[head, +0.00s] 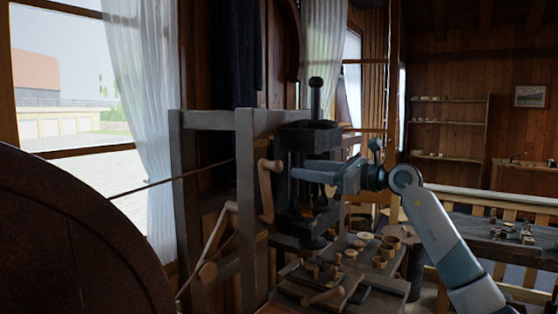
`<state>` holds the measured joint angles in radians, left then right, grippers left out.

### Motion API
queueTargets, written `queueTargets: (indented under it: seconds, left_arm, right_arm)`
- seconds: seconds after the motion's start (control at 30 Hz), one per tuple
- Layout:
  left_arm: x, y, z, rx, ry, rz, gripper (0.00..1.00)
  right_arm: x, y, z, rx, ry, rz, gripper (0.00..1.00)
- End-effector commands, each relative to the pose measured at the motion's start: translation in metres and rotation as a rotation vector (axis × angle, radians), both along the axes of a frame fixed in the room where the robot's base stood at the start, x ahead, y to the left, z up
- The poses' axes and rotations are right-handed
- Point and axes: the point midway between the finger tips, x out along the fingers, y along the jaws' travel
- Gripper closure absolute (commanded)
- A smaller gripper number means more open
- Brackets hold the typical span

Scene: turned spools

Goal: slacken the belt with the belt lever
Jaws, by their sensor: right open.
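A thin dark belt (170,180) runs from the large dark wheel (70,250) at the left up to the wooden machine frame (246,200). A second wooden handle (266,190) sits on the frame's front post. I cannot tell which of the two is the belt lever. My right gripper (296,174) reaches in from the right and points left. It is open and empty, just right of the second handle and apparently apart from it. My left gripper is out of view.
A dark upright press-like head (308,136) stands behind my right gripper. Below, a bench (390,290) holds several small turned wooden pieces. Another table (500,245) and a railing are at the right. A window and curtain (140,100) are at the left.

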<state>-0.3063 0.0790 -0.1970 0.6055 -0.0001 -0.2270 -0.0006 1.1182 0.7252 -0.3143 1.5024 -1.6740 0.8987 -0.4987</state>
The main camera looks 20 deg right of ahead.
Motion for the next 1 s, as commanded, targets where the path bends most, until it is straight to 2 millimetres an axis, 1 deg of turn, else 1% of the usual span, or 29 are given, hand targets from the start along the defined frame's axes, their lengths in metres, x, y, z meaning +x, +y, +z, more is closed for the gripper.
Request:
queueTargets:
  seconds: [0.03,0.3,0.5,0.7,1.0]
  left_arm:
    - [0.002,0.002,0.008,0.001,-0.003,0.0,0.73]
    - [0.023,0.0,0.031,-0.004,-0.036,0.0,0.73]
    - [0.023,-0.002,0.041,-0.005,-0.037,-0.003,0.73]
    - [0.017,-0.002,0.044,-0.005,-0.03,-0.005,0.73]
    - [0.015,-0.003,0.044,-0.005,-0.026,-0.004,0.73]
  right_arm:
    - [0.007,0.008,0.004,0.002,0.001,0.003,0.54]
    - [0.046,0.037,0.004,0.001,0.0,0.002,0.54]
    - [0.066,0.052,0.003,0.001,0.0,0.001,0.54]
    - [0.075,0.059,0.001,-0.001,-0.001,0.0,0.54]
    - [0.076,0.059,0.0,-0.002,-0.001,0.0,0.54]
